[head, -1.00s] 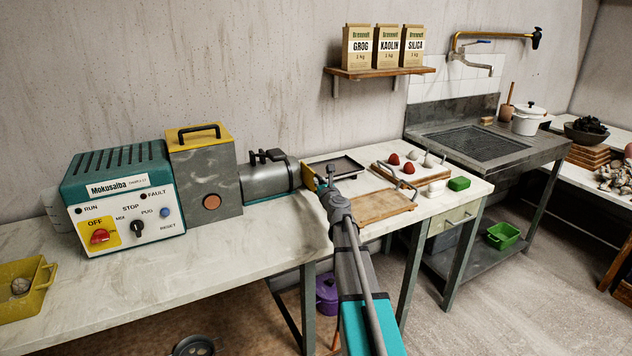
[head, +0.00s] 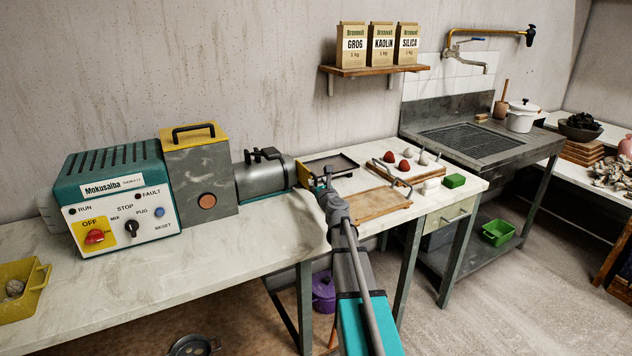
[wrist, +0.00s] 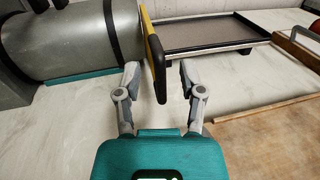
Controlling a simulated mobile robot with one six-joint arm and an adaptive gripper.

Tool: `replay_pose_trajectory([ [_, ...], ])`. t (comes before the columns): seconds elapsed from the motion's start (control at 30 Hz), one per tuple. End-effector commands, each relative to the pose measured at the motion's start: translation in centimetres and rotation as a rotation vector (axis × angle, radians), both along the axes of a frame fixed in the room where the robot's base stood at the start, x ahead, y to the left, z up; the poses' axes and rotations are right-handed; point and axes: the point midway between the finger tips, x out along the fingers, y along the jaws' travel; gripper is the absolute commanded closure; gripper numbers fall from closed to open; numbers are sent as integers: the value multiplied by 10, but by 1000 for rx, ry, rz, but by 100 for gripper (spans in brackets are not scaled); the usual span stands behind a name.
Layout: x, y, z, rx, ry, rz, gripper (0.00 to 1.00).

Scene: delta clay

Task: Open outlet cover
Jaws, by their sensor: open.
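The outlet cover (head: 303,174) is a yellow plate at the right end of the machine's grey barrel (head: 264,180). In the wrist view the cover (wrist: 151,50) is seen nearly edge-on, with a dark edge or tab that hangs down toward me. My gripper (head: 325,178) is at the cover in the head view. In the wrist view my gripper (wrist: 158,70) is open, one finger on each side of the cover's dark lower part. Gaps show on both sides, so neither finger appears to touch it. The head view hides the fingertips' exact contact.
A dark tray (head: 333,166) lies right of the cover, and a wooden board (head: 372,203) lies in front of it. The machine's control box (head: 118,200) stands at left. The white bench top (head: 235,255) is clear in front of the barrel.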

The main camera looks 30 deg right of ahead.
Motion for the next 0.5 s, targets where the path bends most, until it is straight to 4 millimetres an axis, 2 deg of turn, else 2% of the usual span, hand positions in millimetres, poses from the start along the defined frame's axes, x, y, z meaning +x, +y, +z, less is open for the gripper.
replay_pose_trajectory([
  [0.03,-10,2,0,0,0,0,49],
  [0.3,-53,9,0,0,0,-2,49],
  [0.5,-81,13,0,1,0,-2,49],
])
